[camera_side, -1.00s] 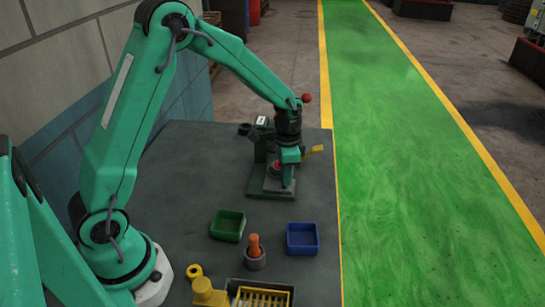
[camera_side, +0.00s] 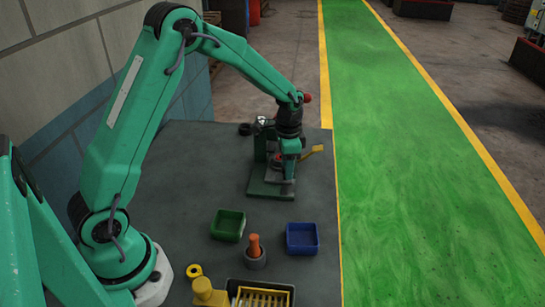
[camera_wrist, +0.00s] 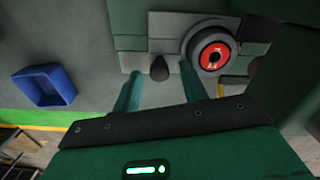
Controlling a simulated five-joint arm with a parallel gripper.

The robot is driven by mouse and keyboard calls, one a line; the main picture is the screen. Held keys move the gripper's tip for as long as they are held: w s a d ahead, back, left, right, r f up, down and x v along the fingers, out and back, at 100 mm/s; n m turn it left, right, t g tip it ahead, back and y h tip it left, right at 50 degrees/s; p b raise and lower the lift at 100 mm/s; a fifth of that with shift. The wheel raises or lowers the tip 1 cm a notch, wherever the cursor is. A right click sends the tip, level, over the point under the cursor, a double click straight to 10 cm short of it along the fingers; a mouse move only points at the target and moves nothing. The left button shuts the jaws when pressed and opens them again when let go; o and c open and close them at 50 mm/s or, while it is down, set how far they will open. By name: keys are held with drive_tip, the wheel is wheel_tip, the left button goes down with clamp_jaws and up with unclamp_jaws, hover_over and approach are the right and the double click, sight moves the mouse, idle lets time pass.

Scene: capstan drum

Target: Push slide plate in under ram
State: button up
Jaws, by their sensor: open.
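The green press (camera_side: 258,150) stands at the far right of the table, mostly behind my gripper (camera_side: 287,176). The grey slide plate (camera_side: 271,178) lies on the press's green base (camera_side: 268,190), with a red-topped round part (camera_side: 279,160) at its back. In the wrist view this part (camera_wrist: 213,51) is a red disc in a dark ring, just right of my fingers. My gripper (camera_wrist: 159,72) is open, with a dark knob (camera_wrist: 159,67) between its two fingertips; contact cannot be told. The ram is hidden by my wrist.
A green tray (camera_side: 228,225) and a blue tray (camera_side: 302,239) stand in front of the press. An orange peg in a grey holder (camera_side: 254,253) and a yellow-slatted tray (camera_side: 262,298) are nearer. A yellow lever (camera_side: 311,153) sticks out right of the press. The table between is clear.

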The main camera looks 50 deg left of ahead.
drive_tip(key=shift+r, duration=0.1)
drive_tip(key=shift+r, duration=3.85)
drive_tip(key=m, duration=0.9)
drive_tip(key=shift+m, duration=0.3)
drive_tip(key=m, duration=0.4)
drive_tip(key=shift+s, duration=0.1)
drive_tip(key=m, duration=0.4)
drive_tip(key=shift+a, duration=0.1)
